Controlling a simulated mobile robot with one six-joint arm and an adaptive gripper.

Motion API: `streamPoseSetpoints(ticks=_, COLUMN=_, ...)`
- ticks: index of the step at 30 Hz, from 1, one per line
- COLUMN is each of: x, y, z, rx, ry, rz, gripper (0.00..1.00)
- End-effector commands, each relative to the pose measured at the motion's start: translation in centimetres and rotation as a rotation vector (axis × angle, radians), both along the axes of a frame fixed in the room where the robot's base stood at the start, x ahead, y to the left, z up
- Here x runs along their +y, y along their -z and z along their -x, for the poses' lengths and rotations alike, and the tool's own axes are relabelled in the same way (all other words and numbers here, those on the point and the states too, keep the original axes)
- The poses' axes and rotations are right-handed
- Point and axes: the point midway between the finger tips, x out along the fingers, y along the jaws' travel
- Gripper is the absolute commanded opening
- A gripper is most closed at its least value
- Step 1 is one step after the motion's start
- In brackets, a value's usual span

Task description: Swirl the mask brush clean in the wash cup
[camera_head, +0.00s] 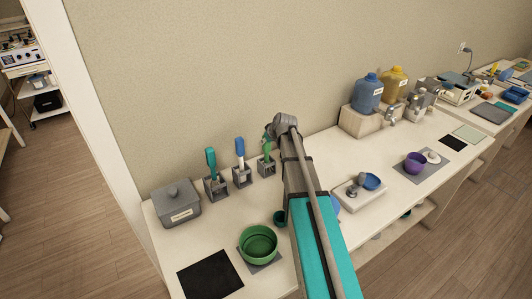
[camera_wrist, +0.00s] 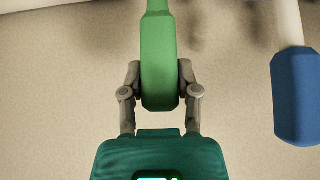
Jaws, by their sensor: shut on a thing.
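A green-handled brush (camera_head: 264,147) stands at a grey slotted holder (camera_head: 267,167) at the back of the counter. My gripper (camera_wrist: 160,85) is shut on its light green handle (camera_wrist: 158,40), with one finger on each side. In the head view my arm reaches to the brush and hides part of it; the bristles are not clear. A dark teal cup (camera_head: 279,217) stands beside my arm, partly hidden. A green bowl (camera_head: 257,247) sits on a grey mat to its front left. I cannot tell which vessel is the wash cup.
Blue (camera_head: 240,148) and teal (camera_head: 211,158) handled brushes stand in holders to the left; the blue handle (camera_wrist: 296,95) is near my gripper. A grey lidded box (camera_head: 176,206) is at far left. Blue (camera_head: 368,92) and yellow (camera_head: 394,82) jugs stand back right. A purple bowl (camera_head: 413,164) is further right.

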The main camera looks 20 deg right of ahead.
Motion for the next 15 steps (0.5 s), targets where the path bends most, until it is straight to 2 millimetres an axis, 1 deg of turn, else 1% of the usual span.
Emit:
streamPoseSetpoints(ticks=1, x=0.0, y=-0.3, z=0.0, rx=0.000, ry=0.000, rz=0.000, gripper=0.00)
streamPoseSetpoints(ticks=9, x=0.0, y=-1.1, z=0.0, rx=0.000, ry=0.000, rz=0.000, gripper=0.00)
streamPoseSetpoints(ticks=15, x=0.0, y=-1.4, z=0.0, rx=0.000, ry=0.000, rz=0.000, gripper=0.00)
